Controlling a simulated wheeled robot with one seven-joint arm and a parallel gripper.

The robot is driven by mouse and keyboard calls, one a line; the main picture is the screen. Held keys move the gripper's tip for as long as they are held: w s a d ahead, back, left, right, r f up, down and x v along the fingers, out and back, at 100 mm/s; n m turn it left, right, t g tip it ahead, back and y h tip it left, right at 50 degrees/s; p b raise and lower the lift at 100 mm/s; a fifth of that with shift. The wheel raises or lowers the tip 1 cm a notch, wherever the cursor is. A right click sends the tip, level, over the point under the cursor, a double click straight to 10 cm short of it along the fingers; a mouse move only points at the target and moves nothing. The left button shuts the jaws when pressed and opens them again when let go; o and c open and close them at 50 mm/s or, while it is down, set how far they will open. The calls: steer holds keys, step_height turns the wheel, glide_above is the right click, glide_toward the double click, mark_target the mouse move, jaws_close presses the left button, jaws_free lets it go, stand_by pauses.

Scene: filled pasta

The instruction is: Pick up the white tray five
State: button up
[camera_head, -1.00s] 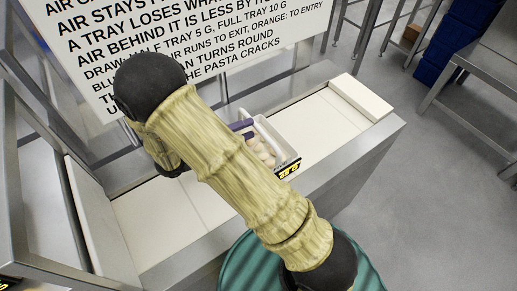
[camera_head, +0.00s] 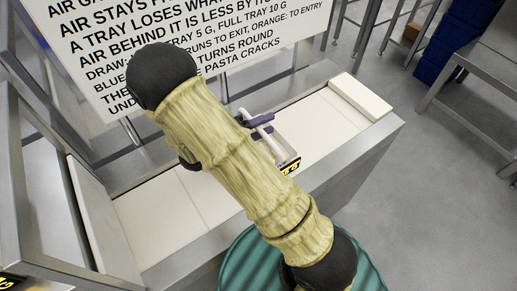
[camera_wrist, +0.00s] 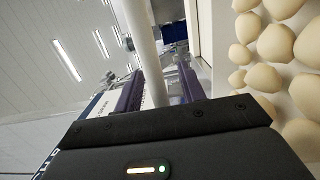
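The white tray (camera_head: 284,152) sits on the pale belt surface, mostly hidden behind my arm. Its black label with yellow marks (camera_head: 290,166) faces the front; I cannot read it clearly. In the wrist view, rounded cream pasta pieces (camera_wrist: 275,45) lie close on the right. A white bar (camera_wrist: 146,45), seemingly the tray's handle, runs between the purple fingers of my gripper (camera_wrist: 160,88). My gripper (camera_head: 261,126) is open, with a gap between the bar and the right finger. I cannot tell whether the left finger touches the bar.
A large sign with black text (camera_head: 190,30) stands behind the belt. A metal side wall (camera_head: 330,150) runs along the front. The belt (camera_head: 318,125) is clear right of the tray, up to a raised white block (camera_head: 360,97). A green ribbed round thing (camera_head: 240,270) is below.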

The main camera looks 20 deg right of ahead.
stand_by(0.3)
jaws_close()
stand_by(1.3)
